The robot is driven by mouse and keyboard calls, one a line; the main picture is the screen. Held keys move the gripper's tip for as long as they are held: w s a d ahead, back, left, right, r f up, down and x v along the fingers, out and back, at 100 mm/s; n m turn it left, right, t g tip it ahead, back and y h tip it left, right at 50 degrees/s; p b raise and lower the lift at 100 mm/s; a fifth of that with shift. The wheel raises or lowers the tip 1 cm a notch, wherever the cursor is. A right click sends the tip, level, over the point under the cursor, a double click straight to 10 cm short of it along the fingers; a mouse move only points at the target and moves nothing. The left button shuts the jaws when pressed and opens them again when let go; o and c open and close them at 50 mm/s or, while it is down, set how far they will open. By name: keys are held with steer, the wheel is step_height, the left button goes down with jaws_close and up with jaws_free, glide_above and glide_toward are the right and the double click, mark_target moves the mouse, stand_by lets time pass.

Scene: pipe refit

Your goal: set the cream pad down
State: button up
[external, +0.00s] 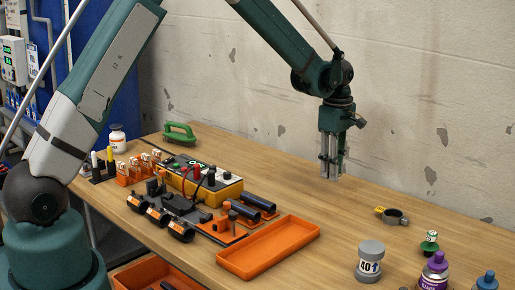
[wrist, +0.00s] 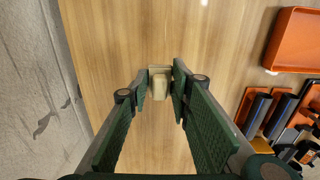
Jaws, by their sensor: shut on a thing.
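In the wrist view the cream pad (wrist: 159,84) is a small pale block between the fingertips. My gripper (wrist: 159,90) is shut on it. Bare wood tabletop shows beyond the pad. In the external view my gripper (external: 331,172) hangs pointing down over the back of the table, near the wall. The pad cannot be made out there. The gap between the pad and the table is hard to judge.
An empty orange tray (external: 268,248) lies in front, left of my gripper. A yellow tester (external: 200,186) and black pipe pieces stand further left. A ring clamp (external: 392,216), a grey pot (external: 370,262) and a purple bottle (external: 435,272) stand at the right. The wood below my gripper is clear.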

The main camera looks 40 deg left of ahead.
mark_target(332, 197)
steer(key=shift+f, duration=1.25)
steer(key=shift+f+b, duration=0.35)
steer(key=shift+f, duration=1.55)
steer(key=shift+f, duration=0.2)
steer(key=o, duration=0.8)
steer(key=shift+r, duration=0.1)
steer(key=shift+c, duration=0.2)
steer(key=shift+r, duration=0.15)
step_height(332, 197, up, 12)
steer(key=shift+p, duration=0.7)
